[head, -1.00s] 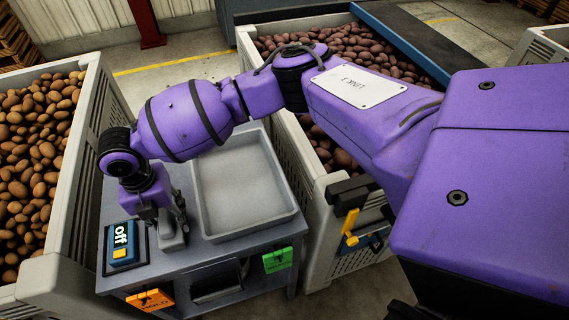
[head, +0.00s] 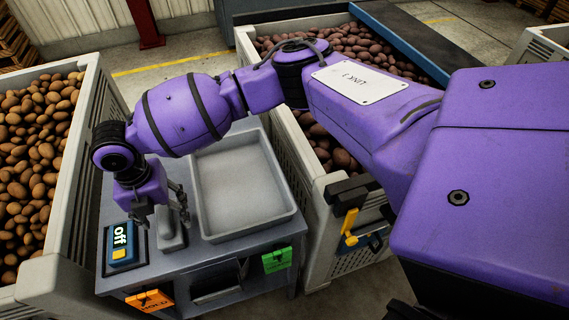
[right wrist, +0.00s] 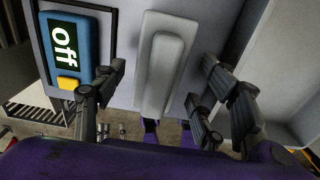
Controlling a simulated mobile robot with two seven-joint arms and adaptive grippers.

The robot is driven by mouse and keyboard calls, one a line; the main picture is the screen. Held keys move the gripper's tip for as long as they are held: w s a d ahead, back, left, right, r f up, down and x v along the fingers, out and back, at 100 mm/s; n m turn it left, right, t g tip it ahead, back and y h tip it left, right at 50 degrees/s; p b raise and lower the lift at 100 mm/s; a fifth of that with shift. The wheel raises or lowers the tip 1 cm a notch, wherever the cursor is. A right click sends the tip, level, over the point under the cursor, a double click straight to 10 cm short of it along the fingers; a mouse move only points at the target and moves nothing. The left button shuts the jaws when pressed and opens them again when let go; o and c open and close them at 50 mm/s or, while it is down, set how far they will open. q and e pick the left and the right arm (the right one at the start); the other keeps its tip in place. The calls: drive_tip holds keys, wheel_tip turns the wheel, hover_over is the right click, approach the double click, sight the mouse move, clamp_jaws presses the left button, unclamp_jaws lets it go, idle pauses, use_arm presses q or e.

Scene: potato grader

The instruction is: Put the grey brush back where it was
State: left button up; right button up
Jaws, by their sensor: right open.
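The grey brush (head: 171,238) lies on the grey worktable (head: 205,256), between the blue off switch and the grey tray. It also shows in the right wrist view (right wrist: 165,62), lying lengthwise between my fingers. My right gripper (head: 160,210) is open and just above the brush. In the right wrist view the open fingers (right wrist: 158,80) stand one on each side of the brush, apart from it. Nothing is held. The underside of the brush is hidden. My left gripper is not in view.
The blue off switch (head: 123,247) with a yellow button is left of the brush. The empty grey tray (head: 203,208) is close on the right. Potato crates (head: 62,265) flank the table. Orange (head: 150,300) and green (head: 277,260) tags hang at its front.

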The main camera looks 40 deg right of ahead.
sight(162, 214)
wheel_tip(162, 214, up, 10)
drive_tip(key=shift+r, duration=0.2)
